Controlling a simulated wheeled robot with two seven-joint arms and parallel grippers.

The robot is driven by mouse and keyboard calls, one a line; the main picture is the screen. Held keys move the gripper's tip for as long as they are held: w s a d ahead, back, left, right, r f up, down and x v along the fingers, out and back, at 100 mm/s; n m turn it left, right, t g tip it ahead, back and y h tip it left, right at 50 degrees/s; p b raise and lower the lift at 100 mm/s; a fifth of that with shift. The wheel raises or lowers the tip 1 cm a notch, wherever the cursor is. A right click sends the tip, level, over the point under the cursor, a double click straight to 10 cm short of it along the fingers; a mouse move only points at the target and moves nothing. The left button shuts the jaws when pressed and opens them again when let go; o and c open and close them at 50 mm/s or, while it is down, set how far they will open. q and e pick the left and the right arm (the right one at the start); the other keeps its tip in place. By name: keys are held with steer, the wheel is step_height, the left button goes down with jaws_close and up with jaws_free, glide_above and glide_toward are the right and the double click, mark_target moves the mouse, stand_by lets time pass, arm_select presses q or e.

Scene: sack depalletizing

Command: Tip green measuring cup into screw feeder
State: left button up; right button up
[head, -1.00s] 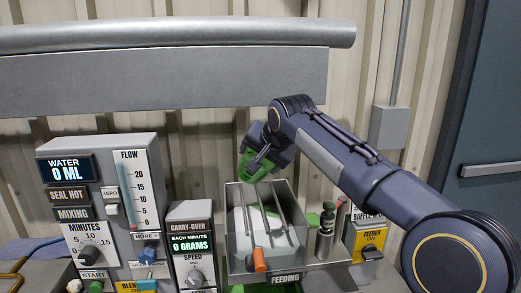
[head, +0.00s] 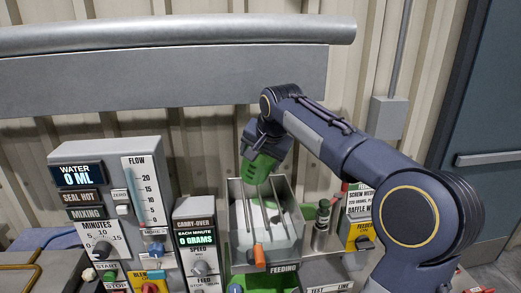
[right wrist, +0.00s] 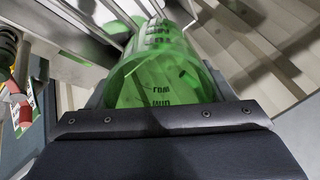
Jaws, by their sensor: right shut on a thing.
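The green see-through measuring cup (head: 257,169) is over the back part of the screw feeder's open metal hopper (head: 262,258). My right gripper (head: 264,147) is shut on the cup and holds it from above. The cup is tilted in the head view. In the right wrist view the cup (right wrist: 165,78) fills the middle, with dark markings on its wall, right in front of the gripper (right wrist: 165,115). I cannot tell whether anything is in it. White material shows in the hopper between its bars. My left gripper is not in view.
A control box with a water display (head: 77,175) and a carry-over panel (head: 195,235) stand left of the hopper. A metal cylinder with a green-topped item (head: 321,228) and a yellow feeder switch (head: 362,236) stand right of it. A corrugated wall is behind.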

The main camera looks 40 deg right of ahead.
steer(key=shift+g, duration=0.4)
steer(key=g, duration=0.2)
steer(key=shift+w+r+g+y, duration=0.2)
steer(key=shift+g+y, duration=0.1)
steer(key=shift+y, duration=0.1)
steer(key=shift+s+r+g+y, duration=0.15)
steer(key=shift+g+y, duration=0.25)
steer(key=shift+g, duration=1)
steer(key=shift+r, duration=0.1)
steer(key=shift+s, duration=0.1)
